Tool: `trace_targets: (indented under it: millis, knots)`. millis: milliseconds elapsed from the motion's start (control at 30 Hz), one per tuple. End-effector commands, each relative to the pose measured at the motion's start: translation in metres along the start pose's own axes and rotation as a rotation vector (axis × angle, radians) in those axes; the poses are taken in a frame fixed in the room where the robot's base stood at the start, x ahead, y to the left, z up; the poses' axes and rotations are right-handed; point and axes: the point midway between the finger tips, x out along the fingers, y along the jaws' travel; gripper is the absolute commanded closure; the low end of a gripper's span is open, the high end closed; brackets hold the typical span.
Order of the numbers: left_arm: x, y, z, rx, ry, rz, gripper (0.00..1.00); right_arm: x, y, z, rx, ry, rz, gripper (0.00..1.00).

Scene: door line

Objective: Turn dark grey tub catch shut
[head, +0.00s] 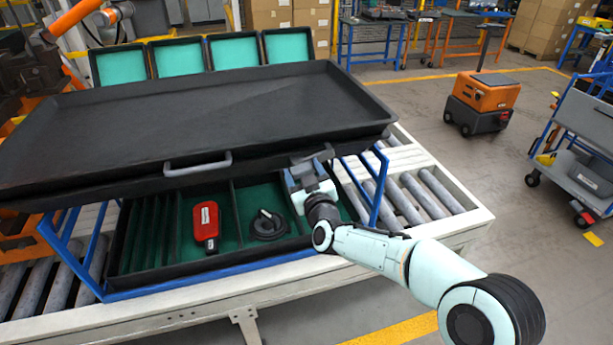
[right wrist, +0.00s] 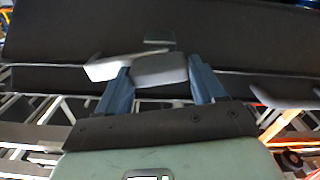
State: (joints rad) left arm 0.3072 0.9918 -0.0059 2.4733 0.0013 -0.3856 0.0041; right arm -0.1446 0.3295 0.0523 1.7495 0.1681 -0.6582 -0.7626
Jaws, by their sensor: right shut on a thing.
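The dark grey tub (head: 210,105) is a wide, shallow, tilted shape above a blue frame on the conveyor. Its grey catch (head: 322,154) is at the front edge, right of the middle, and sticks out sideways to the right. My right gripper (head: 310,168) is at that edge, shut on the catch. In the right wrist view the catch (right wrist: 158,70) lies between the two blue-grey fingers of the right gripper (right wrist: 160,82), with a flat arm reaching left past the left finger. The fingers hide part of the catch. My left gripper is not in view.
A grey bar handle (head: 197,166) is on the tub's front edge, left of the catch. Below is a green-lined tray (head: 160,268) with a red device (head: 206,226) and a black round part (head: 268,226). Rollers (head: 420,196) lie to the right.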

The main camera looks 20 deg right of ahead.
Motion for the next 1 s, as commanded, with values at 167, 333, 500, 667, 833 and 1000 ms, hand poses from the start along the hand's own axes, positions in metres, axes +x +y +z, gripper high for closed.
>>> trace_targets:
  millis: [167,333,500,667,833,1000]
  knots:
    - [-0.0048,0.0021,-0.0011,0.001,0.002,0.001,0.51,0.0089,-0.0015,-0.0013,-0.166,0.001,-0.002,0.86]
    - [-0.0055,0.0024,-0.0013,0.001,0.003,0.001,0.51,0.0093,-0.0026,-0.0008,-0.327,0.001,-0.002,0.86]
    - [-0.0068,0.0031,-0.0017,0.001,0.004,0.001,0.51,0.0093,-0.0034,-0.0004,-0.490,0.001,-0.003,0.86]
    - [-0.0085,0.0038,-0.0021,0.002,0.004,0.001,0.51,0.0094,-0.0041,-0.0001,-0.642,0.002,-0.002,0.86]
    - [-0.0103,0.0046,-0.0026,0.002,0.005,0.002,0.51,0.0095,-0.0043,0.0006,-0.803,0.002,-0.001,0.86]
    - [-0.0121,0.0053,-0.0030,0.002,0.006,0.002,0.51,0.0094,-0.0049,0.0010,-0.961,0.002,-0.001,0.86]
